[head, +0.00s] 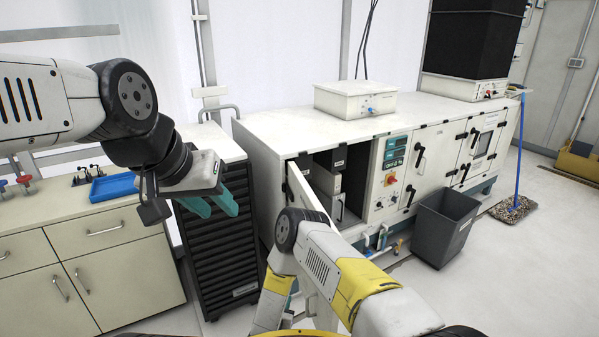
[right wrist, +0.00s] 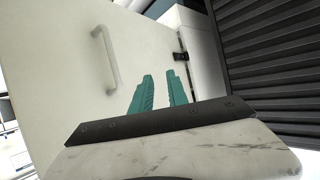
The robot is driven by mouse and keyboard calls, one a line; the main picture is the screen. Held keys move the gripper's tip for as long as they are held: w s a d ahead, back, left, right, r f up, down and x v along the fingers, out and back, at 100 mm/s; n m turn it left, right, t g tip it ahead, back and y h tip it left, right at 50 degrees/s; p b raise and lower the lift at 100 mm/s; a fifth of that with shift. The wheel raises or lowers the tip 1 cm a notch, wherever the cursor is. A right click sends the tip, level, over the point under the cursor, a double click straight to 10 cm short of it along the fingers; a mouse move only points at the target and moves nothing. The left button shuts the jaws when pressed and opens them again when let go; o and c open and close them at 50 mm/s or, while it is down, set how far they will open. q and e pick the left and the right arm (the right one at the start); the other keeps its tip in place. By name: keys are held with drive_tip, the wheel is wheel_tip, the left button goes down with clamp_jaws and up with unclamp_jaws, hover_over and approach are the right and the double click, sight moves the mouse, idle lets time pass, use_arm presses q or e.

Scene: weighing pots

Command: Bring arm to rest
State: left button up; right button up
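My left gripper (head: 211,204) hangs at the left in front of the black ribbed drawer unit (head: 222,245). Its teal fingers are apart with nothing seen between them. My right arm (head: 325,270) reaches forward at the lower middle, and its gripper is hidden in the head view. In the right wrist view my right gripper (right wrist: 161,90) shows two teal fingers apart and empty. They point toward a white door panel (right wrist: 60,85) with a handle (right wrist: 105,60). I cannot tell whether they touch it.
The long white cabinet (head: 270,150) has its narrow door (head: 303,188) standing open. A grey bin (head: 443,228) and a mop (head: 514,207) stand at its right. A beige counter (head: 100,245) with a blue tray (head: 113,188) is at the left. Floor is clear at the lower right.

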drive_tip(key=w+a+r+g+y, duration=0.1)
drive_tip(key=w+r+y, duration=0.1)
drive_tip(key=w+r, duration=0.6)
drive_tip(key=w+a+r+y, duration=0.2)
drive_tip(key=w+r, duration=0.3)
drive_tip(key=r, duration=0.7)
drive_tip(key=s+d+r+n+g+y, duration=0.1)
drive_tip(key=d+r, duration=0.1)
drive_tip(key=r, duration=0.8)
drive_tip(key=s+d+r+n+g+y, duration=0.1)
drive_tip(key=d+r, duration=0.2)
drive_tip(key=r, duration=0.7)
drive_tip(key=s+d+r+n+g, duration=0.1)
drive_tip(key=s+d+r, duration=0.3)
drive_tip(key=s+r, duration=0.25)
drive_tip(key=s+d+r+n, duration=0.1)
drive_tip(key=s+d+r, duration=0.3)
drive_tip(key=s+r, duration=0.25)
drive_tip(key=s+d+r+g, duration=0.1)
drive_tip(key=s+d, duration=0.2)
drive_tip(key=s, duration=0.4)
drive_tip(key=s+d+r+g, duration=0.1)
drive_tip(key=s+d, duration=0.2)
drive_tip(key=s, duration=0.5)
drive_tip(key=s+d+r+h, duration=0.1)
drive_tip(key=s+d, duration=0.2)
drive_tip(key=s, duration=0.4)
drive_tip(key=shift+s+d+r+g, duration=0.2)
drive_tip(key=shift+d+g, duration=0.2)
